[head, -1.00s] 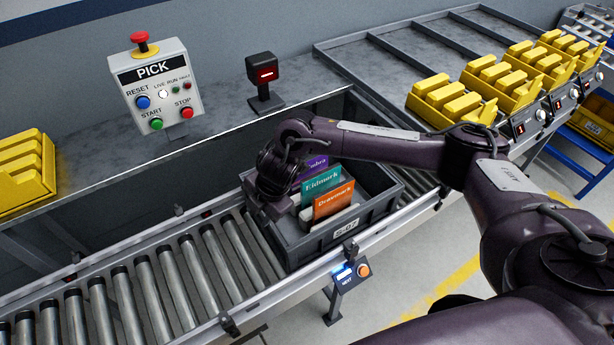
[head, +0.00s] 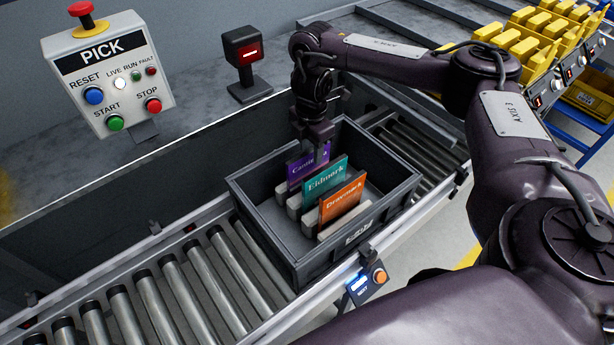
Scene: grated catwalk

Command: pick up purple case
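The purple case (head: 301,168) stands upright in the dark grey crate (head: 398,199), at the back of a row of three cases. Its right part is partly covered by my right gripper (head: 316,150), which points down over its top edge. I cannot tell whether the fingers are around the case or whether they are open or shut. My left gripper is not in view.
A teal case (head: 325,179) and an orange case (head: 343,200) stand in front of the purple one, in pale holders. The crate sits on a roller conveyor (head: 165,290). A control box (head: 105,75) and a small dark device (head: 245,55) with a red light stand behind. Yellow bins (head: 540,35) are at upper right.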

